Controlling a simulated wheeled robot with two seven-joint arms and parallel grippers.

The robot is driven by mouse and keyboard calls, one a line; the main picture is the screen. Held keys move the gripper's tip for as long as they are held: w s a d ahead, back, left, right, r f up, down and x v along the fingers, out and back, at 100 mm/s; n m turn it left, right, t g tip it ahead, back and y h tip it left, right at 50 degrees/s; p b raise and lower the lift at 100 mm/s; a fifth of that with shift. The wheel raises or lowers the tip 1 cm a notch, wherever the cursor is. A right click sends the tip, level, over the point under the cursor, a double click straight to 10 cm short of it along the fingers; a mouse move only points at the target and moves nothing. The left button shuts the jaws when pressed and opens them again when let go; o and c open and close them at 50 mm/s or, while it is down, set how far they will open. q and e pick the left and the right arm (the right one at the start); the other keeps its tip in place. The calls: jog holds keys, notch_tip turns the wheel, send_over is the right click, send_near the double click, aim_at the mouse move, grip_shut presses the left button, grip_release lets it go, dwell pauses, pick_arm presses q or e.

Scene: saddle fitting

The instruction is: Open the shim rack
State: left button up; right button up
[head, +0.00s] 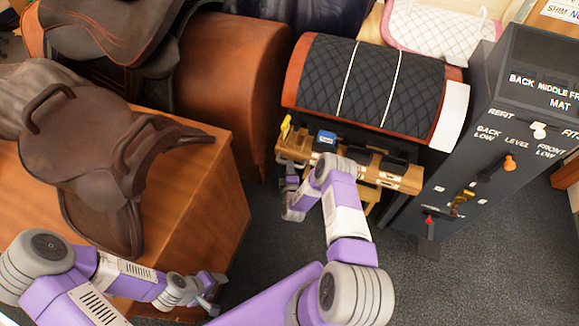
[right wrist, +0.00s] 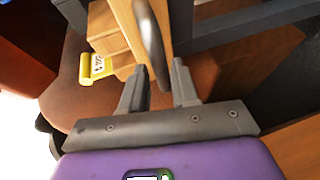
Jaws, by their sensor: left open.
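The shim rack (head: 408,177) is a light wooden unit under the quilted pad, holding a blue item and dark items. In the right wrist view its wooden front (right wrist: 128,22) carries a curved grey metal handle (right wrist: 150,38). My right gripper (head: 292,204) is at the rack's left front, partly hidden by its own arm. In the right wrist view the right gripper's fingers (right wrist: 158,75) are apart, with the handle's lower end just beyond and between the tips; I cannot tell whether they touch. My left gripper (head: 211,288) is open and empty beside the wooden block's lower right edge.
A brown saddle (head: 95,150) rests on a wooden block (head: 215,165) at left. The black quilted pad (head: 365,85) lies above the rack. A dark control panel (head: 490,150) with levers stands at right. A yellow tag (right wrist: 97,68) hangs beside the handle. Grey floor (head: 420,285) is open at front.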

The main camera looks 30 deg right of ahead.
jog(key=shift+b+x, duration=0.45)
jog(key=shift+x, duration=1.05)
grip_shut()
